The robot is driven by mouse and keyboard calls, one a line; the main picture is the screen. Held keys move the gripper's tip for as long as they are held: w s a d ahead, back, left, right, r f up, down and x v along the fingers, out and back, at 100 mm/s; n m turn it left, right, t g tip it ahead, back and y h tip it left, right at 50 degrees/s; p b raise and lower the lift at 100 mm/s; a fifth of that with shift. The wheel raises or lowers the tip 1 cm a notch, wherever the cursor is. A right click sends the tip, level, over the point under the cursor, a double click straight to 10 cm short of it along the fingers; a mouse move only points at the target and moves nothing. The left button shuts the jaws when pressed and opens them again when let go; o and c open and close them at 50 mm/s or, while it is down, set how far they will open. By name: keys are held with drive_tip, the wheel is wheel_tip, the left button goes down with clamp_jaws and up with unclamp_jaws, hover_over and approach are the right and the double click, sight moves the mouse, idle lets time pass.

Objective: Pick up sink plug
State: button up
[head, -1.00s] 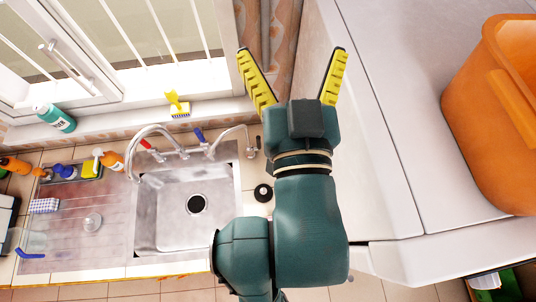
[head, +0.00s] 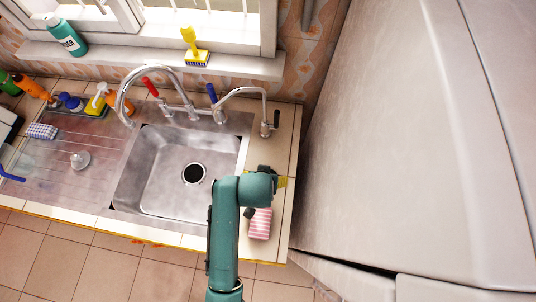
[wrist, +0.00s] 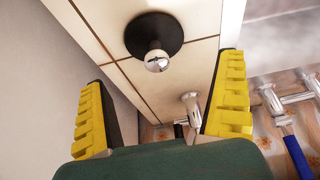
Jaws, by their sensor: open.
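The sink plug is a black disc with a shiny metal knob (wrist: 154,36); in the wrist view it sits on the tiled counter at the top middle. My gripper (wrist: 163,75) has its two yellow fingers wide apart and holds nothing. The plug lies ahead of the fingertips, in line with the gap between them, and looks apart from both. In the head view, my arm reaches over the counter right of the sink (head: 150,185). There my gripper (head: 281,182) is mostly hidden behind my wrist, and I cannot clearly make out the plug.
A pink striped cloth or sponge (head: 260,223) lies on the counter close to my arm. A small tap (head: 265,118) stands behind my gripper, and the main tap (head: 150,80) arches over the sink. A large white appliance (head: 400,150) bounds the right side.

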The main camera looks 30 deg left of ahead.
drive_tip(key=x, duration=0.5)
drive_tip(key=b+x, duration=0.1)
drive_tip(key=x, duration=0.1)
drive_tip(key=shift+w+d, duration=0.1)
drive_tip(key=shift+w, duration=0.25)
drive_tip(key=shift+c, duration=0.4)
drive_tip(key=c, duration=1.1)
